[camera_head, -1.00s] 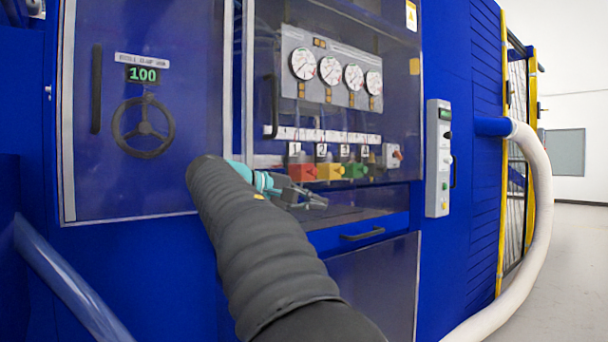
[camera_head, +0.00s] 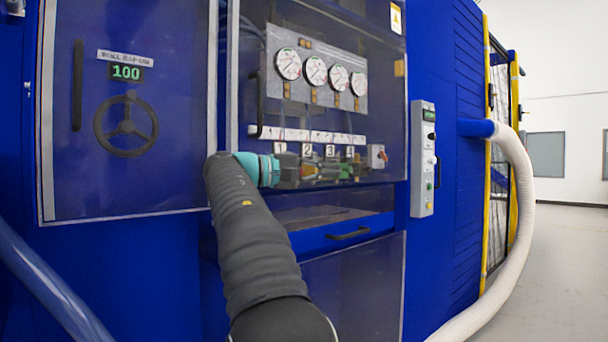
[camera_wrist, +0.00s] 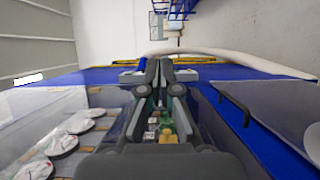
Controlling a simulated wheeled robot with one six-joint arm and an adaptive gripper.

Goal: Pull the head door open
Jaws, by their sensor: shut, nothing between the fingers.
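A clear-panelled door (camera_head: 318,25) covers the gauge panel, with a dark upright handle (camera_head: 258,105) on its left side. To its left is another door (camera_head: 170,75) with a dark upright handle (camera_head: 78,86) and a handwheel (camera_head: 127,124). I cannot tell which is the head door. My gripper (camera_head: 350,170) is shut and empty, pointing right in front of the coloured valve blocks, which it partly hides. It is right of and below the gauge door's handle, apart from it. In the wrist view my gripper (camera_wrist: 158,68) shows closed fingers and no door handle between them.
A drawer handle (camera_head: 348,233) is below my gripper; it also shows in the wrist view (camera_wrist: 235,109). A grey control box (camera_head: 423,158) projects at the right. A white hose (camera_head: 528,210) curves to the floor. Open floor (camera_head: 560,260) lies far right.

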